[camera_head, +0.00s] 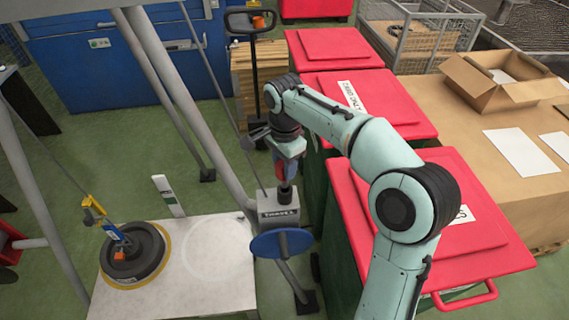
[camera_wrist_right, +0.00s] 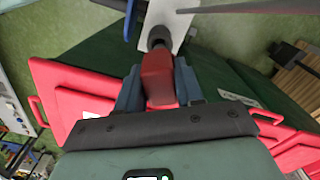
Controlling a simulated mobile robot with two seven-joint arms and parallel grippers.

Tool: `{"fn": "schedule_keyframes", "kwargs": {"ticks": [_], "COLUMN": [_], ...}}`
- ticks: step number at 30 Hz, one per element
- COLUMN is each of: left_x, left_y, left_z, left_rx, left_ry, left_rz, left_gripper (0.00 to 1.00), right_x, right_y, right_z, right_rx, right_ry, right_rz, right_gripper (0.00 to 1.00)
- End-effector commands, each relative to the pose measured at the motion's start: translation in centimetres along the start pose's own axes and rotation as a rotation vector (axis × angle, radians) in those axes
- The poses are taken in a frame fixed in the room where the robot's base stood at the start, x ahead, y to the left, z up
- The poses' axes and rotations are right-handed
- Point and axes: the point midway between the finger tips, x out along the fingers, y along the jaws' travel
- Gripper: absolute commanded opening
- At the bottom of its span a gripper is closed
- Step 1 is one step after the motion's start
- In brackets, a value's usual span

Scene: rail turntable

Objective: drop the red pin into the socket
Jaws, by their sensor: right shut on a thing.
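The red pin (camera_wrist_right: 160,78) is between the two fingers of my right gripper (camera_wrist_right: 158,84) in the wrist view. My right gripper also shows in the head view (camera_head: 285,168), pointing down and shut on the pin's red part. The pin is above a grey box (camera_head: 278,213) with the word TRAVEL on its front. A dark cylindrical piece (camera_head: 286,195) stands at the top of this box, directly below the red part. I cannot tell whether the pin's lower end is in the socket; the socket opening is hidden. My left gripper is not in view.
A blue disc (camera_head: 281,243) is at the front of the box. Left of it, a white platform (camera_head: 215,285) carries a dark round weight (camera_head: 133,252) with a yellow hook above. Grey slanted poles stand close by. Red-lidded bins (camera_head: 345,48) stand behind and right of my right arm.

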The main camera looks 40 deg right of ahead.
Motion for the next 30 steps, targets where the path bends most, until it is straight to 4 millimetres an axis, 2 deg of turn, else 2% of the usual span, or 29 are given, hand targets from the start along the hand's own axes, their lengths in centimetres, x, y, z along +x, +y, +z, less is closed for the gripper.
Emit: {"fn": "schedule_keyframes", "kwargs": {"ticks": [19, 30], "left_x": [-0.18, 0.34], "left_y": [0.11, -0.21], "left_z": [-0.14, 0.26], "left_rx": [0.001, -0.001], "left_ry": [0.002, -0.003], "left_rz": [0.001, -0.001], "left_gripper": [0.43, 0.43], "right_x": [0.00, 0.84], "right_y": [0.00, 0.05], "right_z": [0.01, 0.00], "right_rx": [0.000, 0.000], "right_ry": [0.000, 0.000], "right_rz": [0.000, 0.001], "right_gripper": [0.00, 0.00]}}
